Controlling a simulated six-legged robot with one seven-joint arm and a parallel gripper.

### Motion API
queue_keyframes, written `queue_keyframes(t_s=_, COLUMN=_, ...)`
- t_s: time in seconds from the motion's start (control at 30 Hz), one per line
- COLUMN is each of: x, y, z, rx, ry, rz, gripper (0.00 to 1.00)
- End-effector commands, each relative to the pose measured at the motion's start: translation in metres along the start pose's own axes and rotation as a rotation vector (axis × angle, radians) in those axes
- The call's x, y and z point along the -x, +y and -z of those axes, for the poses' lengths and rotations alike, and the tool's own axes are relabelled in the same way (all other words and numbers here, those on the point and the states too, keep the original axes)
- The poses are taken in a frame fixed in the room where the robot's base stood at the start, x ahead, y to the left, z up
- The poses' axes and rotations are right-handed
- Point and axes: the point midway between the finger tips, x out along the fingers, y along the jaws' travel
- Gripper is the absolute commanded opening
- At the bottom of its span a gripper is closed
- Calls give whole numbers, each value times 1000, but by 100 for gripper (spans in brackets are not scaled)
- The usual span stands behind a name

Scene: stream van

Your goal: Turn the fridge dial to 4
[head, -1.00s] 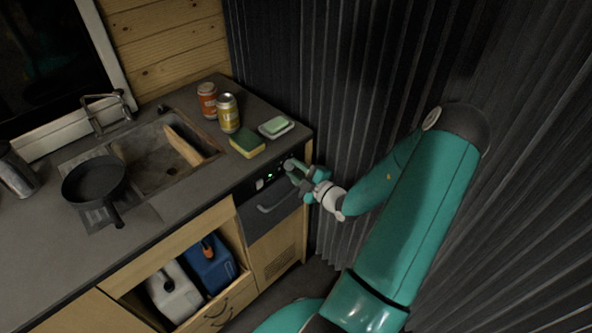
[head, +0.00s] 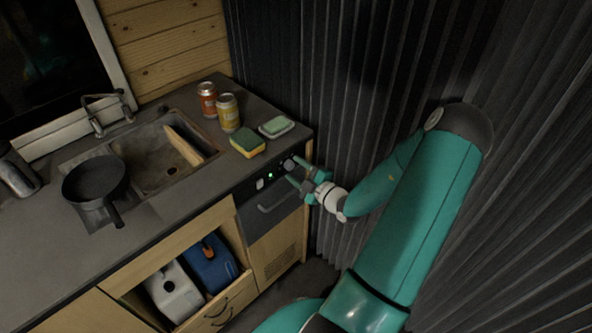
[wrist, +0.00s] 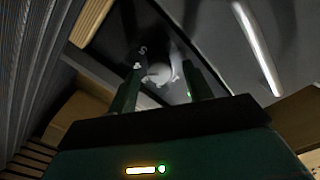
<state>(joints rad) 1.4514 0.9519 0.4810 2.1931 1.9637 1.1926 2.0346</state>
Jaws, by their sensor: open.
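The fridge (head: 273,209) has a dark front with a handle and sits under the right end of the counter. Its dial (head: 289,164) is a small pale knob at the right of the top panel, near a green light. My gripper (head: 296,171) is open and empty in front of the dial. The fingers appear apart from the knob. The dial's setting cannot be told.
A ribbed dark wall (head: 345,130) stands close to the right of the fridge. A sponge (head: 247,143), a green soap bar (head: 276,126) and two cans (head: 228,112) stand on the counter above. A pan (head: 95,178) lies by the sink (head: 150,180).

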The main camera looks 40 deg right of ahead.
Motion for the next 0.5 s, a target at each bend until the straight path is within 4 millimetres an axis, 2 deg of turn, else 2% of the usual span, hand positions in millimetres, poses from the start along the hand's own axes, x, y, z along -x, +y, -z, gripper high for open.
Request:
queue_keyframes(t_s=0.17, x=28, y=0, z=-1, rx=-1, ry=-4, rz=0, gripper=50)
queue_keyframes(t_s=0.5, x=103, y=0, z=0, rx=0, ry=-4, rz=0, gripper=50)
